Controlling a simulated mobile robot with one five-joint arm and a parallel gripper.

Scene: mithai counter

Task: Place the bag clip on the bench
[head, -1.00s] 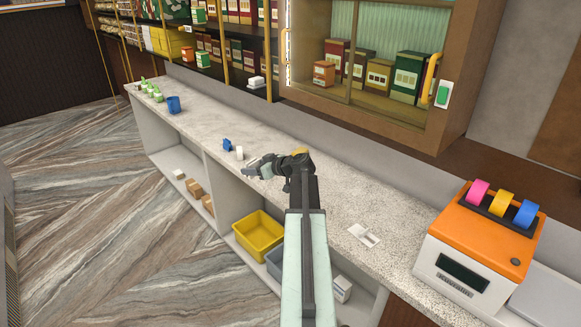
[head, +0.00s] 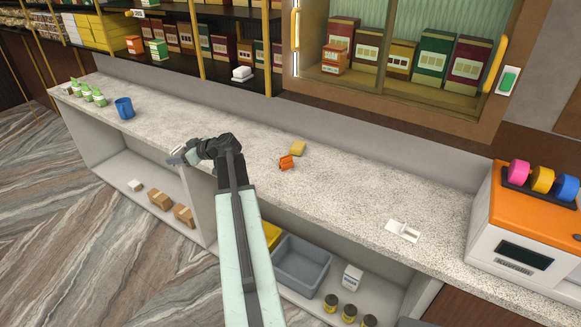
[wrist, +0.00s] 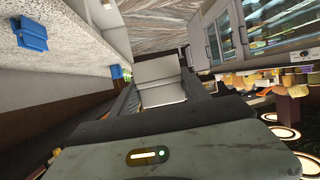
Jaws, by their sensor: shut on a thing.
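My gripper (head: 177,157) is over the bench (head: 345,195), left of its middle. In the wrist view the gripper (wrist: 160,90) is shut on a pale grey-white, two-part thing, seemingly the bag clip (wrist: 160,82). In the head view only a small pale bit shows at the fingertips. Whether it touches the bench cannot be told. A blue clip-like piece (wrist: 31,33) lies on the bench in the wrist view; my gripper or arm hides it in the head view.
An orange piece (head: 286,162) and a yellow block (head: 297,148) lie right of my arm. A blue cup (head: 124,108) and several green-and-white items (head: 88,93) stand left. A white card (head: 403,230) and an orange-white machine (head: 525,240) are right. The bench between has free room.

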